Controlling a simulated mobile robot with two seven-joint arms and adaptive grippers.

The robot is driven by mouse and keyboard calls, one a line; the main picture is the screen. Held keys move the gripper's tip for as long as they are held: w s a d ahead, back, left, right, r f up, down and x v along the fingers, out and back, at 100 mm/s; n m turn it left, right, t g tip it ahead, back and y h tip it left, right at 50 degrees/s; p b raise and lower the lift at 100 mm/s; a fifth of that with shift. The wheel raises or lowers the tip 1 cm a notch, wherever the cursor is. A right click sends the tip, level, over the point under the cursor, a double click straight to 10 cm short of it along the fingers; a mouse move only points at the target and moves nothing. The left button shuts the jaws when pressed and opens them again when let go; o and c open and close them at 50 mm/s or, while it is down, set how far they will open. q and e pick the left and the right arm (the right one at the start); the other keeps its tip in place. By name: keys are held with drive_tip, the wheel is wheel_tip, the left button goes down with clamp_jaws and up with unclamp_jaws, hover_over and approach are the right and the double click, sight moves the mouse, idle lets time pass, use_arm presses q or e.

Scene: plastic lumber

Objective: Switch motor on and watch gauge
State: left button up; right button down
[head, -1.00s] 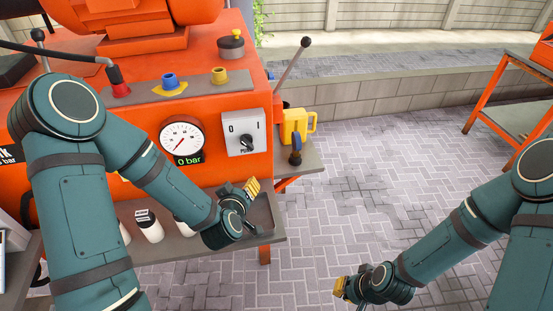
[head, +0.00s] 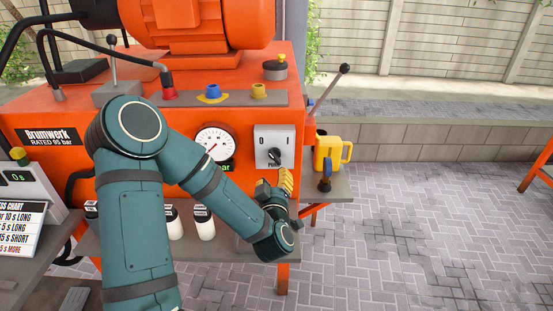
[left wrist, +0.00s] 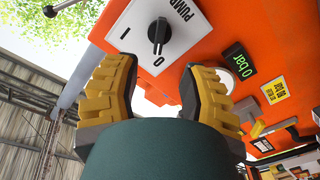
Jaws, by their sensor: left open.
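The motor switch (head: 274,148) is a pale plate with a black rotary knob, marked 0 and I, on the front of the orange machine (head: 80,112). It also shows in the left wrist view (left wrist: 159,35), where the knob points toward the 0. My left gripper (head: 285,182) is open and empty, just below the switch and apart from the knob. My right gripper is out of view.
A yellow jug (head: 331,153) stands right of the machine, near a blue-handled valve (head: 325,174). A lever (head: 330,90) slants up beside them. White bottles (head: 204,222) stand on the shelf below. A chart and timer (head: 22,190) are at left.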

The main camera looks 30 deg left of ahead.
sight(274, 159)
use_arm(q)
drive_tip(key=x, duration=1)
drive_tip(key=shift+w, duration=0.1)
drive_tip(key=shift+c, duration=0.4)
clamp_jaws()
